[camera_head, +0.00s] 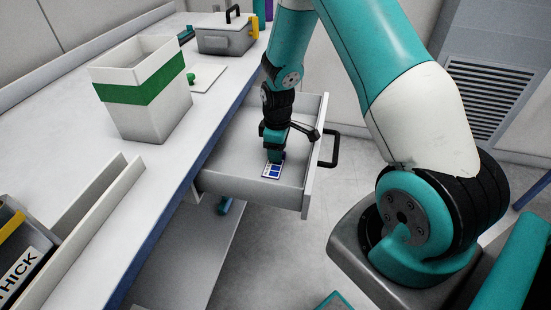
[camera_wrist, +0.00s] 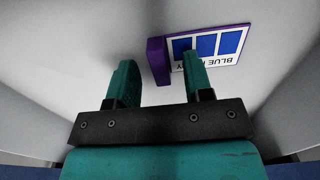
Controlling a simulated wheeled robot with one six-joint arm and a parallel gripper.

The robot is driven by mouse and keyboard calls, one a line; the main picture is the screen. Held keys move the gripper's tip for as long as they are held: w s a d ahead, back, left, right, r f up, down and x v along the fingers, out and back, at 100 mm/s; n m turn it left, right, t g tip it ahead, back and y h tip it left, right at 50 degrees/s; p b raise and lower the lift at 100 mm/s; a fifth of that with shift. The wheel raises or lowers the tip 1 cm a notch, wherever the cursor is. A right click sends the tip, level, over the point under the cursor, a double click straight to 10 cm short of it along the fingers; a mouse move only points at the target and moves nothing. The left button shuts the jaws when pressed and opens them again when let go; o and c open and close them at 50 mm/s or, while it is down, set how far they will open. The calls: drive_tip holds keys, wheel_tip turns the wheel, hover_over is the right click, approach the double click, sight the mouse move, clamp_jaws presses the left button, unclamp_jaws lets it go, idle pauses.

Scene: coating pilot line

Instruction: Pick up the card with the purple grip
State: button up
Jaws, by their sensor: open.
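The card (camera_wrist: 228,42) lies flat in the open drawer. It is white with blue patches and partly readable lettering that includes "BLUE". Its purple grip (camera_wrist: 157,60) is a raised block along one edge. In the wrist view the grip lies between and just beyond my gripper's two teal fingers (camera_wrist: 160,80), nearer the right finger. I cannot tell whether a finger touches it. In the head view my gripper (camera_head: 275,157) points down into the drawer, and the card (camera_head: 272,172) shows just below it, with the grip hidden. The fingers are apart and hold nothing.
The drawer (camera_head: 240,182) has raised walls and a black handle (camera_head: 331,150). On the bench stand a white bin with a green band (camera_head: 150,92), a grey lidded box (camera_head: 225,38) and a tray (camera_head: 75,225) at lower left. The rest of the drawer looks empty.

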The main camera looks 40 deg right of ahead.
drive_tip(key=shift+f, duration=0.25)
clamp_jaws()
drive_tip(key=shift+r, duration=0.1)
